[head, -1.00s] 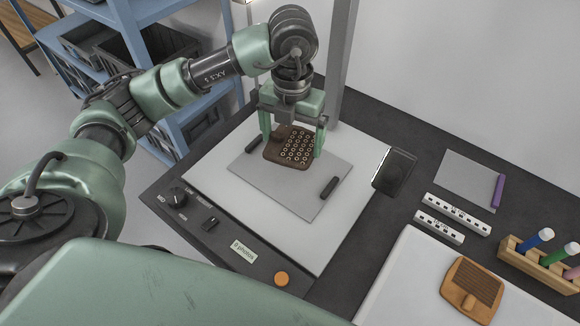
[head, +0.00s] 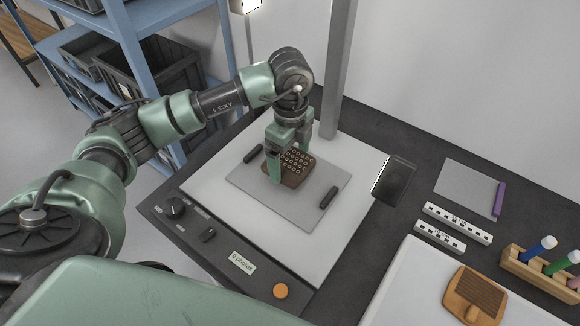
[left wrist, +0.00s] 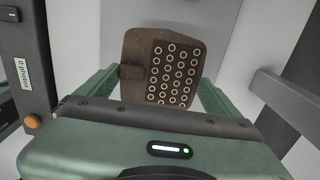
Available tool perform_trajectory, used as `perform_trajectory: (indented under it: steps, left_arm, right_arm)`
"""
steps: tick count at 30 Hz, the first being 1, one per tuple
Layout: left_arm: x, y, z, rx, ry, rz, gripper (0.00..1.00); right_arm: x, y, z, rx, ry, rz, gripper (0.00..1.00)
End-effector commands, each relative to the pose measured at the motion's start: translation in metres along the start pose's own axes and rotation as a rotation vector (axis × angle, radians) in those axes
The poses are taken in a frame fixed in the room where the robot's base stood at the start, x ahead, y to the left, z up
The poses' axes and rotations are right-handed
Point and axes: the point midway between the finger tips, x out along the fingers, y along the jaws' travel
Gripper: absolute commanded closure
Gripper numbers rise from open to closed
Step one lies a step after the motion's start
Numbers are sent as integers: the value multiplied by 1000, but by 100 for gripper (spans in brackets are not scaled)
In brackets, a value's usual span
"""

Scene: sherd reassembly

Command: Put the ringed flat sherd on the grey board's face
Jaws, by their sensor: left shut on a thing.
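The ringed sherd (head: 297,166) is a flat dark brown piece with rows of pale rings. It is in my left gripper (head: 282,166), whose fingers are shut on it, over the middle of the grey board (head: 312,212). In the left wrist view the sherd (left wrist: 176,68) lies between the two green fingers (left wrist: 158,88), rings facing the camera, with a plain knob on its left side. I cannot tell whether its underside touches the board. My right gripper is not in view.
The grey board lies on a white copy stand base, with black bars (head: 328,197) at two sides. A striped sherd (head: 480,292) lies on a white tray (head: 400,290). A pen rack (head: 541,270) and scale bars (head: 457,223) are at right.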

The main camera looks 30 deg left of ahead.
Motion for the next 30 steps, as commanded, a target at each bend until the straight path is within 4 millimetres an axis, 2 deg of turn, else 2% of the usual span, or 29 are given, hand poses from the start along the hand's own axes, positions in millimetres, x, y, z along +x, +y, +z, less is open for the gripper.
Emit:
perform_trajectory:
  steps: [9,20,21,30]
  left_arm:
    - [36,0,0,1,0,1,52]
    - [42,0,0,2,0,-1,52]
    - [41,0,0,2,0,-1,0]
    - [36,0,0,2,0,-1,0]
  right_arm:
    - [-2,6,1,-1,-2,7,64]
    - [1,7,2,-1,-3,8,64]
    - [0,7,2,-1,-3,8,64]
    - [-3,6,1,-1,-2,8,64]
